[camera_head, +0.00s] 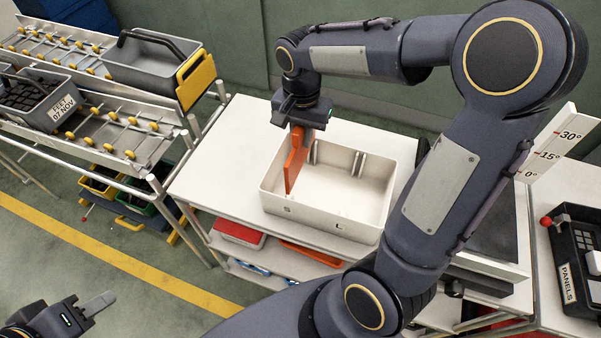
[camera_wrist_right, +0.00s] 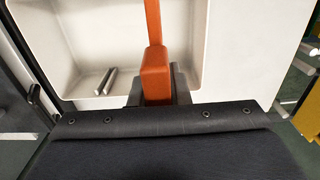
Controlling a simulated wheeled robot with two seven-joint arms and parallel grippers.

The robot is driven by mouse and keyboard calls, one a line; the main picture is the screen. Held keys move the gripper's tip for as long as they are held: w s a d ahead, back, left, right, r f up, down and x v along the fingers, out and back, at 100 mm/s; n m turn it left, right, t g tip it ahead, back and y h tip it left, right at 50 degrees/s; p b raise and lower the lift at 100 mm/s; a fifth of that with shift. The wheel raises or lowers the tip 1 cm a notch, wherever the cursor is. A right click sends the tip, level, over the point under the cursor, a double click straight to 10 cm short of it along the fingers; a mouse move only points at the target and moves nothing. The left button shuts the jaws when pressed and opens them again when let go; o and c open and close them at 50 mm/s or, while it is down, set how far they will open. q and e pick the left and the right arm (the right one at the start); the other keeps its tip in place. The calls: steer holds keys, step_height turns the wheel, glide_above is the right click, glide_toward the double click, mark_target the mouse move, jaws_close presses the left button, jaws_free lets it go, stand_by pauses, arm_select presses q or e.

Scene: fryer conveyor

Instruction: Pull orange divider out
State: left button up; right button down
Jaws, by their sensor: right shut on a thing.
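The orange divider (camera_head: 296,163) stands upright at the left part of the white bin (camera_head: 322,214), partly inside it. My right gripper (camera_head: 303,118) is above the bin and is shut on the top of the divider. In the right wrist view the orange divider (camera_wrist_right: 155,78) runs up from between the dark jaws (camera_wrist_right: 158,96), with the white bin around it. The lower edge of the divider is inside the bin, and I cannot tell whether it touches the floor. My left gripper (camera_head: 92,312) is at the bottom left, away from the bin; its jaw gap is not clear.
The bin stands on a white table (camera_head: 225,150) with red and orange items on a shelf below. A roller rack with grey crates (camera_head: 150,62) stands at the left. A sloped board with angle marks (camera_head: 548,150) and a black panel box (camera_head: 577,250) are at the right.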

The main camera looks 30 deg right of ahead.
steer(key=shift+r, duration=0.4)
steer(key=shift+r+p, duration=1.5)
steer(key=shift+r, duration=0.05)
steer(key=shift+f, duration=0.1)
